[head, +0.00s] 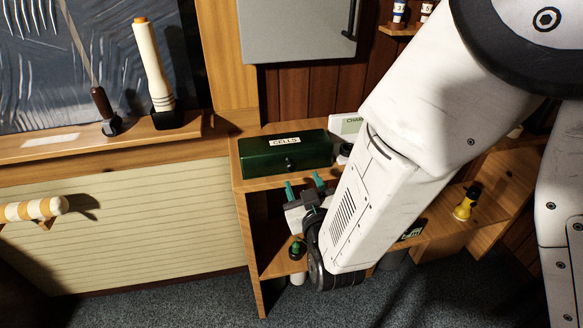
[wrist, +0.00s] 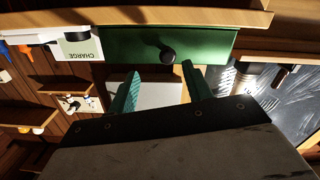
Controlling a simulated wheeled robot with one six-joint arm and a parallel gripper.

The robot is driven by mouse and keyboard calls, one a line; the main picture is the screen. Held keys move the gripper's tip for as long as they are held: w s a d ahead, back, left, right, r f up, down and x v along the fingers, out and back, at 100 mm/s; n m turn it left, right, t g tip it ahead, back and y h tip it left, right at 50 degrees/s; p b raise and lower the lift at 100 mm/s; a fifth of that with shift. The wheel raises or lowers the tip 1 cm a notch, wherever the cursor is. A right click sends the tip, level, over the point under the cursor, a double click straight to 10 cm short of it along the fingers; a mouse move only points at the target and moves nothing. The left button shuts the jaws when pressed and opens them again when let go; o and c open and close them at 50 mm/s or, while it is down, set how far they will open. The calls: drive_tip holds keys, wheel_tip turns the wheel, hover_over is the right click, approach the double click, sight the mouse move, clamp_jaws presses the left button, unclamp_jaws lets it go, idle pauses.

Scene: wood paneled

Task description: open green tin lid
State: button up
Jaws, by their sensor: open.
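The green tin (head: 286,153), labelled CELLS on its lid, sits on the top of a wooden shelf unit. It looks closed, with a dark round knob (head: 290,165) on its front face. In the wrist view the green front (wrist: 215,45) appears upside down, with the knob (wrist: 167,55) between and beyond my fingertips. My gripper (head: 305,185) has teal fingers, is open and empty, and is in front of and a little below the tin. In the wrist view my gripper (wrist: 160,82) shows its fingers spread apart, not around the knob.
A white CHARGE device (head: 346,125) stands right of the tin. A grey cabinet (head: 298,30) with a dark handle hangs above. A yellow-and-black item (head: 467,202) stands on the lower right shelf. A cream, orange-topped cylinder (head: 153,65) stands on the left ledge.

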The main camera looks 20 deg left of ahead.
sight(292, 168)
drive_tip(key=x, duration=0.5)
drive_tip(key=a+x, duration=0.1)
drive_tip(key=x, duration=0.1)
drive_tip(key=shift+s+a, duration=0.15)
clamp_jaws()
